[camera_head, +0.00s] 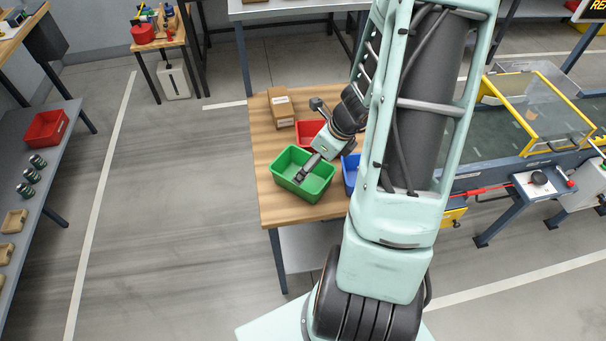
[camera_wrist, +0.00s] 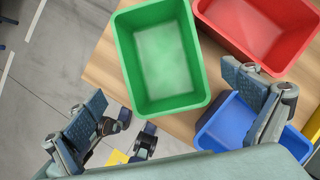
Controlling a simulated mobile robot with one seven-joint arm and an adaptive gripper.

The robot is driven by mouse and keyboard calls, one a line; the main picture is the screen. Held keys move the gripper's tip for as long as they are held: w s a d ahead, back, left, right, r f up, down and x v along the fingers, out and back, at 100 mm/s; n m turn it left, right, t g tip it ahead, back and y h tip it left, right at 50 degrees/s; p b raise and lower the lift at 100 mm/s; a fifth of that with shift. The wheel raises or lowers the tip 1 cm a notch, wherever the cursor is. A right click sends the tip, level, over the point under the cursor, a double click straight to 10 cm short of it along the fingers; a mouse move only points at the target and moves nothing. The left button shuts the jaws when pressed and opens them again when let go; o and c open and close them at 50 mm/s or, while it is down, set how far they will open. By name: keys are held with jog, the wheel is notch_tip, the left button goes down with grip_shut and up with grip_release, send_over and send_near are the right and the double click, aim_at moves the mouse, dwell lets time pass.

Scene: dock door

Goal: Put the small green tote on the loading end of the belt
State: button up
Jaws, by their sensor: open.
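The small green tote (camera_head: 290,186) stands upright and empty on a wooden-topped table (camera_head: 281,213), near its left front edge. In the wrist view the green tote (camera_wrist: 122,62) lies beyond and between my two fingers. My gripper (camera_head: 304,175) is over the tote in the head view. In the wrist view my gripper (camera_wrist: 168,108) is open with wide-spread fingers and nothing between them. The conveyor belt (camera_head: 468,143) is at the right, partly hidden by my arm. I cannot tell which end is the loading end.
A red tote (camera_head: 306,132) and a blue tote (camera_head: 350,174) stand close to the green one. A cardboard box (camera_head: 281,107) is at the table's back. A yellow-framed clear guard (camera_head: 540,110) covers part of the belt. Open floor (camera_head: 165,190) lies left of the table.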

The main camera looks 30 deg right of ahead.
jog(key=shift+w+b+x, duration=0.15)
jog(key=shift+b+x, duration=0.1)
jog(key=shift+x, duration=1.8)
jog(key=shift+w+b+x, duration=0.15)
jog(key=shift+b+x, duration=0.05)
jog(key=shift+x, duration=1.85)
jog(key=shift+r, duration=0.1)
jog(key=c, duration=1.5)
jog(key=shift+r, duration=0.2)
